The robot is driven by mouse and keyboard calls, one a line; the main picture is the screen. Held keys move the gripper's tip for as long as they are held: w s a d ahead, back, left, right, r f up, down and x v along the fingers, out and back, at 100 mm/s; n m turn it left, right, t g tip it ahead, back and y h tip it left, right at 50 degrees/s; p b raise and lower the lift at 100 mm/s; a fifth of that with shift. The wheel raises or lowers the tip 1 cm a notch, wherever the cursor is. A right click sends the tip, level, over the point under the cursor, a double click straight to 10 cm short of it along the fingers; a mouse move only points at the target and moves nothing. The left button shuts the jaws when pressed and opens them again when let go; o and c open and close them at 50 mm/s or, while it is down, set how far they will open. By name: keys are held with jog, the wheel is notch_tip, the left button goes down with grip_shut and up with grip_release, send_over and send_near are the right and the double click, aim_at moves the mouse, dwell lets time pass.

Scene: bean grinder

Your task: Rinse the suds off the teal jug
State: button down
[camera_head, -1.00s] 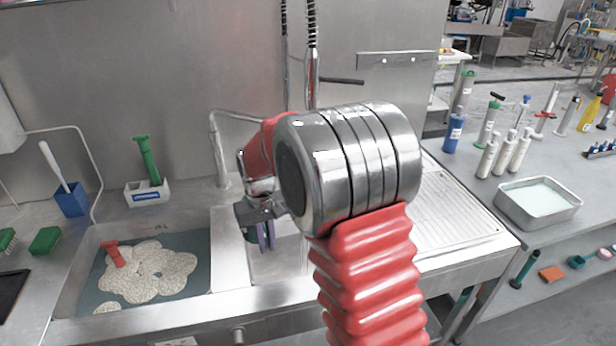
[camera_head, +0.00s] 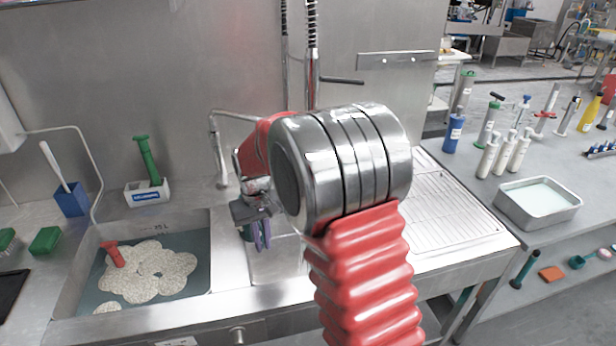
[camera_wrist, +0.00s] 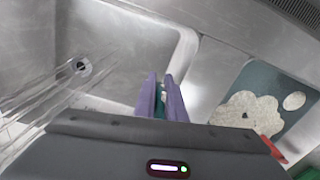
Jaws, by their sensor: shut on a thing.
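My gripper (camera_head: 261,236) hangs over the right sink basin (camera_head: 280,262) in the head view. In the wrist view its two purple fingers (camera_wrist: 162,102) are closed on a small teal part, which I take to be the teal jug (camera_wrist: 160,104). Most of the jug is hidden by my gripper, so I cannot tell its tilt or whether suds are on it. A sliver of teal also shows beside the fingers in the head view. Clear streaks like running water (camera_wrist: 45,95) fall into the basin left of the fingers in the wrist view, apart from them.
The left basin (camera_head: 75,290) holds dark water with pale foam (camera_head: 150,275) and a red handle (camera_head: 114,254). A bent tap (camera_head: 217,150) stands behind the basins. A ribbed drainboard (camera_head: 450,205) lies right. A drain (camera_wrist: 80,66) shows in the basin floor.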

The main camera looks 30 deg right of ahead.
jog(key=shift+s+d, duration=0.4)
jog(key=shift+s, duration=0.05)
dwell(0.3)
jog(key=shift+a, duration=0.1)
dwell(0.4)
jog(key=s+a, duration=0.5)
jog(key=a, duration=0.1)
jog(key=shift+s+f, duration=0.15)
jog(key=shift+s, duration=0.1)
dwell(0.7)
dwell(1.5)
jog(key=shift+s+a+r, duration=0.35)
jog(key=shift+a+r, duration=0.2)
jog(key=shift+r, duration=0.05)
jog(key=shift+s+a+r, duration=0.3)
jog(key=shift+a+r, duration=0.2)
jog(key=shift+r, duration=0.1)
jog(key=shift+s+a+r, duration=0.75)
jog(key=shift+a+r, duration=0.15)
jog(key=shift+r, duration=0.05)
